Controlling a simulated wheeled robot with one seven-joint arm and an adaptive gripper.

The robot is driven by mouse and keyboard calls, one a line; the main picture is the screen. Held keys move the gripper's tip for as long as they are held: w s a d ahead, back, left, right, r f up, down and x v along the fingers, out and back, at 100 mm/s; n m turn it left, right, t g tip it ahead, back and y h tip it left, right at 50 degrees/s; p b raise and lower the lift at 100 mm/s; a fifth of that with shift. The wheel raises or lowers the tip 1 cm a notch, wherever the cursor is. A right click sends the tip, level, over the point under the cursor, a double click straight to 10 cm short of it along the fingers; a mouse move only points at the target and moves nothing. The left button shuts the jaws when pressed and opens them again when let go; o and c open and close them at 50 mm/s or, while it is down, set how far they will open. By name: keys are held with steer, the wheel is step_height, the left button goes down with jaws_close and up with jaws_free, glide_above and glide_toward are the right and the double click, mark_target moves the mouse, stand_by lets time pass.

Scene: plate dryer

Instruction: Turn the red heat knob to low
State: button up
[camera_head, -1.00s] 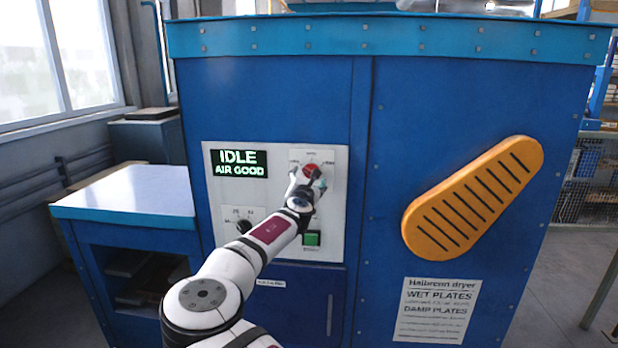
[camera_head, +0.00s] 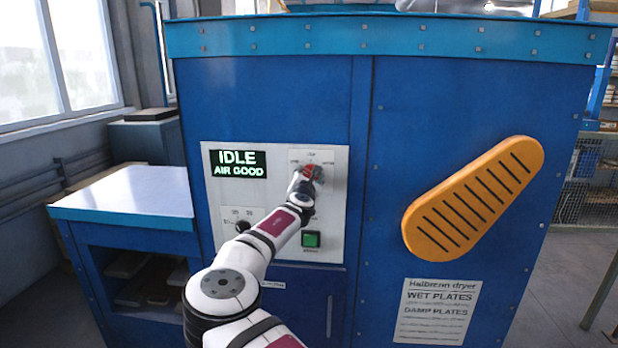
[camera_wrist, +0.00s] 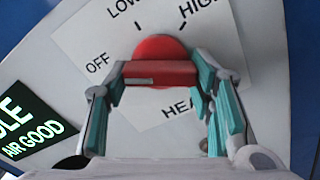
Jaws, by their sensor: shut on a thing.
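The red heat knob (camera_wrist: 160,48) sits on the white control panel (camera_head: 334,215) of the blue dryer, and its red top shows in the head view (camera_head: 313,170). In the wrist view its raised grip bar lies across the picture between the teal fingers of my gripper (camera_wrist: 160,76). My gripper, also in the head view (camera_head: 305,174), is shut on the knob from both sides. The labels OFF (camera_wrist: 98,62), LOW (camera_wrist: 122,7) and HIGH (camera_wrist: 200,13) stand around the knob. I cannot tell surely which label it points to.
A lit display (camera_head: 238,163) reads IDLE, AIR GOOD, left of the knob. A black dial (camera_head: 243,226) sits lower left and a green button (camera_head: 311,239) below. An orange slotted cover (camera_head: 472,198) is on the right. A side table (camera_head: 130,190) stands left.

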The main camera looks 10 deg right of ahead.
steer(key=shift+m, duration=0.3)
steer(key=m+b, duration=0.2)
steer(key=m, duration=0.2)
steer(key=shift+w+a+m, duration=0.1)
steer(key=shift+a+m, duration=0.05)
steer(key=shift+m, duration=0.25)
steer(key=m, duration=0.2)
steer(key=m+b, duration=0.1)
steer(key=m, duration=0.3)
steer(key=shift+r+b, duration=0.25)
steer(key=shift+b, duration=0.15)
steer(key=shift+m, duration=0.3)
steer(key=o, duration=1.2)
steer(key=shift+c, duration=0.2)
steer(key=v, duration=1.2)
